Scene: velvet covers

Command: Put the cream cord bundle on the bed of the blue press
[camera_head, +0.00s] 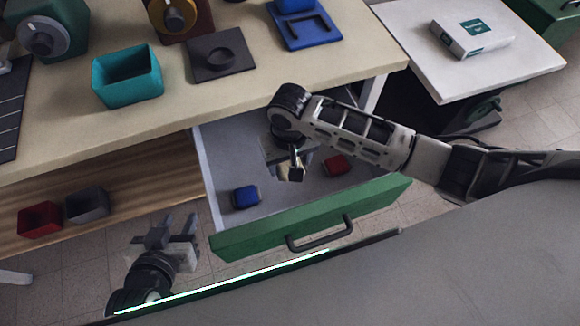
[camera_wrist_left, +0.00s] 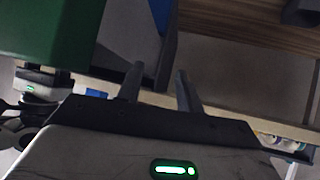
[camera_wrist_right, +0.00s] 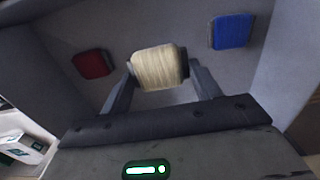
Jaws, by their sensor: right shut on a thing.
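The cream cord bundle (camera_wrist_right: 158,68) sits between the fingers of my right gripper (camera_wrist_right: 160,82) in the right wrist view. That gripper is shut on it, inside the open drawer. In the head view the right gripper (camera_head: 292,170) hides most of the bundle. The blue press (camera_head: 303,28) stands at the back of the table, its upper part cut off by the picture's top edge. Its flat bed shows a dark U-shaped outline. My left gripper (camera_head: 170,238) is open and empty, low in front of the table; its parted fingers also show in the left wrist view (camera_wrist_left: 158,85).
The open drawer (camera_head: 225,205) with a green front holds a blue item (camera_head: 245,196) and a red item (camera_head: 336,164). A teal bin (camera_head: 127,78) and a dark plate (camera_head: 221,58) stand on the table. A white side table (camera_head: 470,85) bears a box (camera_head: 472,38).

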